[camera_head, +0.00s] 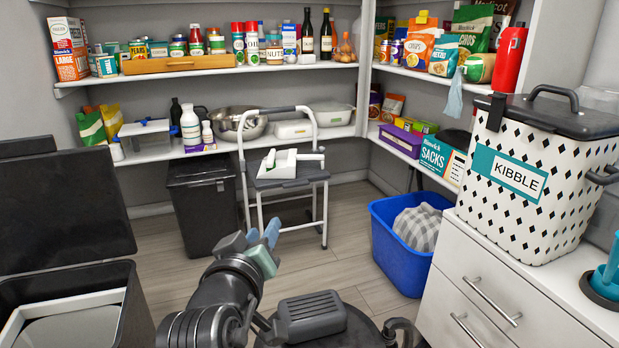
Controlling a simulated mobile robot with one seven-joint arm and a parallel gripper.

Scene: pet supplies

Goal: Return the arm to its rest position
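My arm (232,285) rises from the bottom of the head view, bent up and toward the middle of the room. My gripper (262,236) is at its upper end, in front of the step stool and above the floor. Its two light blue fingers stand apart, and I see nothing between them. The gripper touches nothing that I can see.
A black bin with its lid raised (62,215) stands at left. A dark trash bin (204,205) and a step stool (290,182) are behind. A blue tub (400,245) and white drawers (500,290) bearing a kibble container (530,170) are at right. Floor (345,265) between is clear.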

